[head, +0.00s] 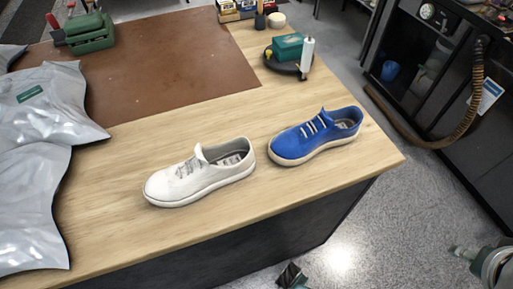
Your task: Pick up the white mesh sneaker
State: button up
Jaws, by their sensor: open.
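The white mesh sneaker (195,180) stands upright on the wooden table in the head view, its toe to the left and its ankle opening to the right. A blue sneaker (312,139) stands just to its right with a small gap between them. My gripper (291,275) shows only in part at the bottom edge, below and to the right of the white sneaker. It is open, in front of the table and apart from both shoes. Most of it is cut off by the frame.
Silver plastic bags (45,110) cover the table's left side. A brown mat (170,75) lies behind the shoes. A round black tray (284,65) holds a green box and a white bottle at the back right. Bare wood (110,235) surrounds the white sneaker.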

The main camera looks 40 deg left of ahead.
aim_at(211, 168)
jog(key=u, duration=2.45)
